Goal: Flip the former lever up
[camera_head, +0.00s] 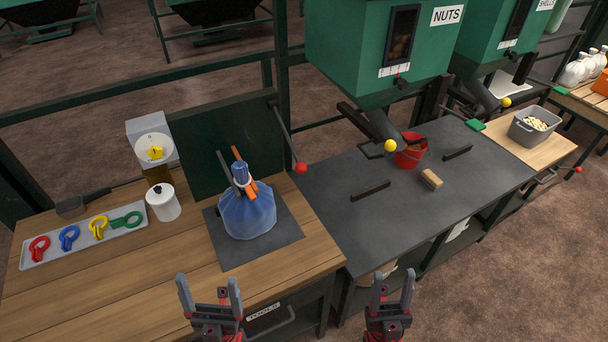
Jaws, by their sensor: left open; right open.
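A lever with a red ball knob (300,168) hangs from the dark post beside the dark green panel (215,135); its rod slants down to the right. I take it as the former lever, though no label shows. A blue bag (248,212), gathered at the neck with grey and orange parts, stands on a dark mat (285,228) in front of the panel. My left gripper (208,282) is open and empty at the front edge of the wooden bench. My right gripper (393,278) is open and empty, lower right of the knob and well apart from it.
A tray (85,258) of coloured clips, a white canister (163,202) and a scale (155,147) stand left. The NUTS hopper (385,55) has a yellow-knobbed lever (390,145) above a red bucket (411,152). The dark table's front is mostly clear.

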